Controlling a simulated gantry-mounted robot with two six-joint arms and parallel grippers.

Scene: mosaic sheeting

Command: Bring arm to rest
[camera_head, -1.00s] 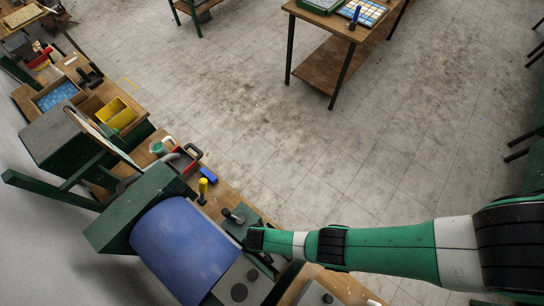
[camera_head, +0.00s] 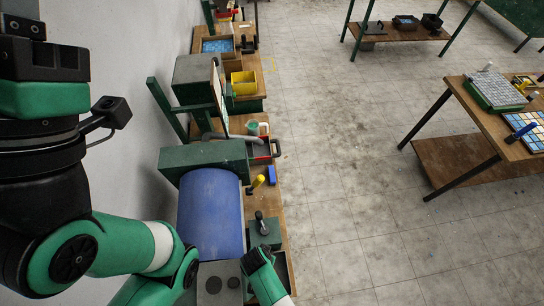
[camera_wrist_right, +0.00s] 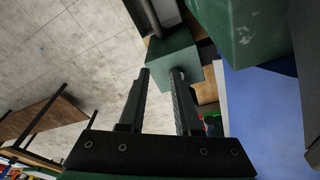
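My right gripper (camera_head: 254,260) shows at the bottom centre of the head view, close to the bench, by a green block with a black-handled tool (camera_head: 264,230). In the right wrist view my right gripper (camera_wrist_right: 160,74) has its two dark fingers apart with nothing held between them. A green block (camera_wrist_right: 172,55) lies beyond the fingertips; I cannot tell whether they touch it. My left arm (camera_head: 70,250) fills the left side of the head view, bent at its elbow. Its gripper is out of view.
A blue roller (camera_head: 211,212) stands beside my right gripper. The wall bench holds a yellow bin (camera_head: 243,84), a yellow-handled tool (camera_head: 256,184) and a blue block (camera_head: 271,175). A table with a tile sheet (camera_head: 497,92) stands right. The floor between is clear.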

